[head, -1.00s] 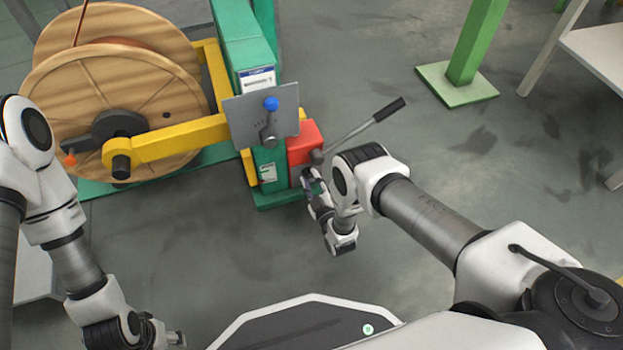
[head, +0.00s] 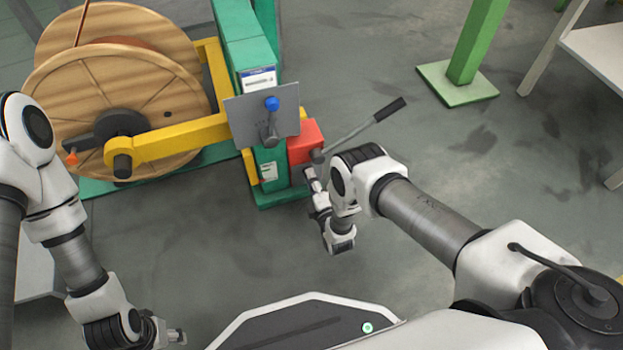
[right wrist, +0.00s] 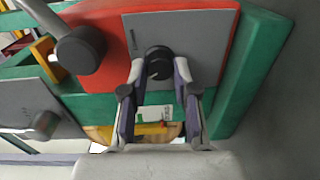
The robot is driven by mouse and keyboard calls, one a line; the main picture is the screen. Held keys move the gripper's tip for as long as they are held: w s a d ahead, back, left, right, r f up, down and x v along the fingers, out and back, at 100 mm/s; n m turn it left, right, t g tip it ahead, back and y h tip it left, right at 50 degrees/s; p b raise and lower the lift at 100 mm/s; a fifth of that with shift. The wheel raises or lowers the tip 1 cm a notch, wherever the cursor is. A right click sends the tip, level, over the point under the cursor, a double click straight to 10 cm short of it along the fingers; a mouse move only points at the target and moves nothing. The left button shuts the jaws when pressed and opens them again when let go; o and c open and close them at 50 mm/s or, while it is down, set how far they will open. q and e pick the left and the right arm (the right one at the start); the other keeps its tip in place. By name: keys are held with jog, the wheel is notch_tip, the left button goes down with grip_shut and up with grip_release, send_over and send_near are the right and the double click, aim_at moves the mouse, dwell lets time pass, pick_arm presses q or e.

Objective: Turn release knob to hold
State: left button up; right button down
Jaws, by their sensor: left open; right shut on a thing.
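A black round knob (right wrist: 158,62) sits on a grey face plate (right wrist: 203,28) of a red box (right wrist: 100,22) in the right wrist view. My right gripper (right wrist: 158,75) is shut on this knob, with one finger on each side of it. In the head view the right gripper (head: 312,182) is at the near side of the red box (head: 306,140), and the knob itself is hidden there. Any marks for its positions cannot be read. My left gripper (head: 178,336) is open and empty at the bottom left, far from the box.
A grey lever with a black grip (head: 388,110) rises to the right of the red box. A grey panel with a blue-topped lever (head: 271,104) stands to the left, before the green frame (head: 240,45). A wooden spool (head: 115,85) and yellow arm (head: 185,138) are further left.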

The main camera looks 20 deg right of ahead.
jog(key=shift+n, duration=1.1)
jog(key=c, duration=0.9)
grip_release()
jog(key=shift+o, duration=0.2)
jog(key=s, duration=1.2)
jog(key=shift+d+r, duration=0.15)
jog(key=shift+r, duration=0.05)
